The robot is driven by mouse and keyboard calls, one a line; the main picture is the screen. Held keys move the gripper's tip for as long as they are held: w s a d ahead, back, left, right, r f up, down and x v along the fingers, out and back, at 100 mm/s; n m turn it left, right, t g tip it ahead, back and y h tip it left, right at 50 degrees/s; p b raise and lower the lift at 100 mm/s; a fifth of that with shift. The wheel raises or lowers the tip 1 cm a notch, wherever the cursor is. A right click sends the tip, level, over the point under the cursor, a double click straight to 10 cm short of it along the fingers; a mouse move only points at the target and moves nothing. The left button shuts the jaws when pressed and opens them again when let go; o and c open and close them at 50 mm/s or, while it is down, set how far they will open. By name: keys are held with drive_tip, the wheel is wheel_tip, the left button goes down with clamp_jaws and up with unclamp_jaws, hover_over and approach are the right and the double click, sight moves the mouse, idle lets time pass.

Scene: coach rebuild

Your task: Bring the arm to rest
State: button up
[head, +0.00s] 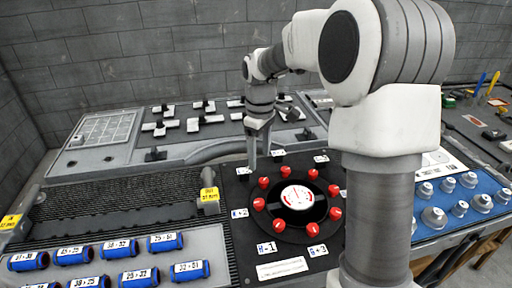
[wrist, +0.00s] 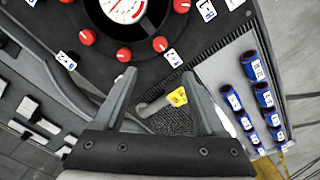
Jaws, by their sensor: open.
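My gripper (head: 260,148) hangs from my arm over the console in the head view, pointing down beside the dial panel. In the wrist view its two grey fingers (wrist: 158,95) are spread apart with nothing between them. Behind the fingers lies a ribbed dark surface with a grey lever that carries a yellow tag (wrist: 177,97). The lever and tag also show in the head view (head: 209,194). How far the fingertips are above the panel is hard to tell.
A round dial (head: 297,197) ringed by several red knobs is right of my gripper. Blue labelled cylinders (head: 125,247) lie at the front left. A blue panel with grey knobs (head: 459,208) is at the right. Rows of switches (head: 205,117) stand behind. A grey block wall closes the back.

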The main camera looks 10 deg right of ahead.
drive_tip(key=s+r+m+t, duration=0.2)
drive_tip(key=s+r+m, duration=0.2)
drive_tip(key=s, duration=0.9)
drive_tip(key=s+r+m+t, duration=0.3)
drive_tip(key=s+r+m, duration=0.2)
drive_tip(key=s, duration=0.7)
drive_tip(key=shift+s+r+t+p, duration=0.3)
drive_tip(key=shift+s+r+p, duration=0.05)
drive_tip(key=shift+s+r, duration=0.05)
